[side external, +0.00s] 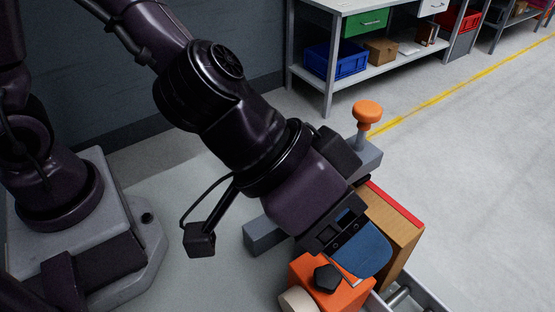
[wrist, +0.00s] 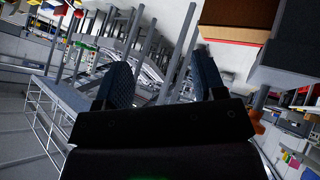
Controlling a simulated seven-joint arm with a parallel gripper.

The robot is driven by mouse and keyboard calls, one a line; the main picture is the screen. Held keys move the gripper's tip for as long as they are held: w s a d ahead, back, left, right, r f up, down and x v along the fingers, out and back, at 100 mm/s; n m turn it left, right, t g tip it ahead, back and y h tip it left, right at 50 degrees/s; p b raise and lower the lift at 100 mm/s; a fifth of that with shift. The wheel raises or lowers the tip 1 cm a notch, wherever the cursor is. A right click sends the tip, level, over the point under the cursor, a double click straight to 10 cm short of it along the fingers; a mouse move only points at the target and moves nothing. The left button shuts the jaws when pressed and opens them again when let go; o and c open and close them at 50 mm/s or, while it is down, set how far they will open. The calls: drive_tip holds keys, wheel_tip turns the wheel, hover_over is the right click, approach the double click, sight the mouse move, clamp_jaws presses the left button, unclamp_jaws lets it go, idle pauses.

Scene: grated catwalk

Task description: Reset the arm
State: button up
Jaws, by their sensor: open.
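My gripper (side external: 357,262) points down and to the right at the end of my dark purple arm in the side external view. One blue finger pad shows there, close to an orange block and a tan box; I cannot tell whether it touches either. In the wrist view, my gripper (wrist: 162,78) has its two blue textured fingers spread apart. Nothing is held between them.
An orange block (side external: 307,267) with a black knob and a tan box (side external: 398,232) with a red edge crowd my gripper. An orange knob (side external: 367,112) stands behind. Metal rollers (side external: 399,297) lie at the bottom. A shelf bench (side external: 350,75) stands farther back; floor at right is clear.

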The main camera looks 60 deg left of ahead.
drive_tip(key=s+a+r+n+y, duration=0.1)
drive_tip(key=a+r+y, duration=0.1)
drive_tip(key=a, duration=0.9)
drive_tip(key=s+a+r+y, duration=0.2)
drive_tip(key=a+r, duration=0.1)
drive_tip(key=a, duration=0.7)
drive_tip(key=s+a+r+n+y, duration=0.1)
drive_tip(key=s+a+r+y, duration=0.1)
drive_tip(key=a, duration=0.9)
drive_tip(key=shift+s+a+r+n+y, duration=0.25)
drive_tip(key=shift+a+r+n+y, duration=0.05)
drive_tip(key=shift+r+y, duration=0.15)
